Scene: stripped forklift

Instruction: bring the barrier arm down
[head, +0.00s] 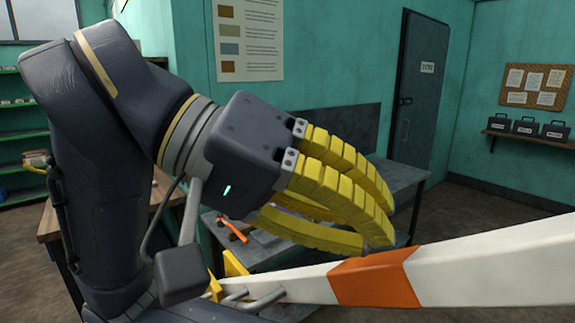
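The barrier arm (460,265) is a white beam with an orange band (374,283). It runs from the lower middle to the right edge of the head view, rising slightly to the right. I cannot tell whether the tips touch each other or the beam. Grey bent rods (255,301) and a yellow bracket (234,264) show at the beam's left end, partly behind my arm.
A grey workbench (405,180) stands behind the gripper, with an orange-handled tool (232,229) on it. A dark door (420,90) is behind. A wall shelf (530,139) with black boxes is at right. Floor is clear beyond the beam at right.

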